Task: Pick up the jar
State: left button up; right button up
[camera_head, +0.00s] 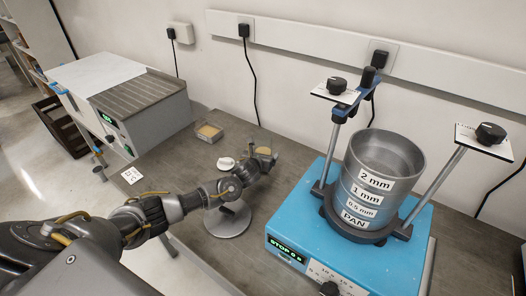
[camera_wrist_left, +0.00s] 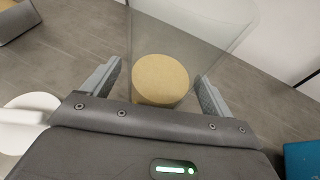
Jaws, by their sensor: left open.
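The jar (camera_wrist_left: 160,80) is clear, with tan granular material in it. In the left wrist view it stands between the two fingers of my left gripper (camera_wrist_left: 160,88). The fingers are apart on either side of it, and I cannot tell whether either one touches it. In the head view the tan contents of the jar (camera_head: 263,150) show at the end of my left arm, by the left gripper (camera_head: 266,157), which partly hides the jar. My right gripper is not in view.
A blue sieve shaker (camera_head: 288,222) with a metal sieve stack (camera_head: 385,155) stands to the right. A clear dish of tan material (camera_head: 208,132) is at the back. A white disc (camera_head: 226,163) and a round grey base (camera_head: 228,218) are near my arm. A grey machine (camera_head: 150,108) stands left.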

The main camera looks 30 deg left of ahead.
pick_arm(q)
jog(key=shift+w+a, duration=0.1)
jog(key=shift+w, duration=0.1)
jog(key=shift+c, duration=0.6)
jog(key=shift+f, duration=0.1)
jog(key=c, duration=1.2)
jog(key=shift+c, duration=0.3)
